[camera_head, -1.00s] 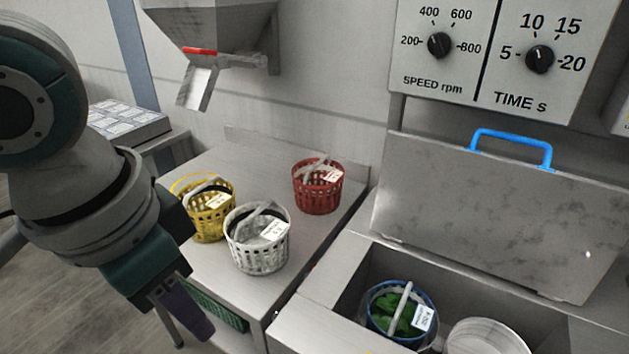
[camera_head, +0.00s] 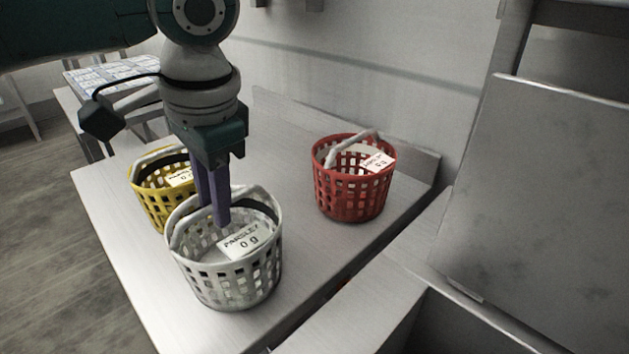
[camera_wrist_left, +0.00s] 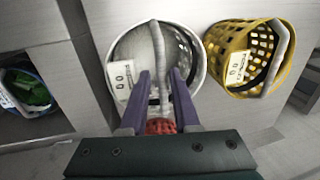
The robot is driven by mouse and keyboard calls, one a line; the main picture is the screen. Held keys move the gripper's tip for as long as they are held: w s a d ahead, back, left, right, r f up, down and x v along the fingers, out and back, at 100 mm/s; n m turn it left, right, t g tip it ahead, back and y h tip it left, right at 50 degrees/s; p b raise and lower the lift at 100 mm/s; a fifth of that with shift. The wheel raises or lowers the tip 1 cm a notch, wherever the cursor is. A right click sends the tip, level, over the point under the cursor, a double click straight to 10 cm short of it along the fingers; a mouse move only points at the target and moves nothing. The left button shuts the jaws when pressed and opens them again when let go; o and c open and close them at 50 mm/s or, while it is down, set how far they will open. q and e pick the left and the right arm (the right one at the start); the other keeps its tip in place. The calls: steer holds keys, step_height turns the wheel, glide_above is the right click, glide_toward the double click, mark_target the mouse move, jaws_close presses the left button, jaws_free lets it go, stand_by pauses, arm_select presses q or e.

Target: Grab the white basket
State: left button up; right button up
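The white basket (camera_head: 225,275) stands upright on the steel table, with a tag reading "PARSLEY 0 g". Its raised handle (camera_wrist_left: 158,55) arches across the top in the left wrist view. My left gripper (camera_head: 213,214) points down over this basket, its purple fingertips at the handle and within the rim outline. In the left wrist view, the fingers stand apart on either side of the handle, with gaps showing, so the gripper is open. My right gripper is not in view.
A yellow basket (camera_head: 153,196) stands close behind the white one at left. A red basket (camera_head: 352,190) stands farther back at right. The steel table (camera_head: 120,240) has clear room between white and red. In the left wrist view, a blue-rimmed basket (camera_wrist_left: 40,112) holds greens.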

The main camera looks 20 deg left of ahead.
arm_select(q)
steer(key=f, duration=0.1)
steer(key=f+b, duration=0.1)
steer(key=f, duration=0.1)
steer(key=w+f, duration=0.1)
steer(key=f, duration=0.1)
steer(key=shift+a, duration=0.4)
steer(key=shift+w, duration=0.1)
jaws_close()
stand_by(0.9)
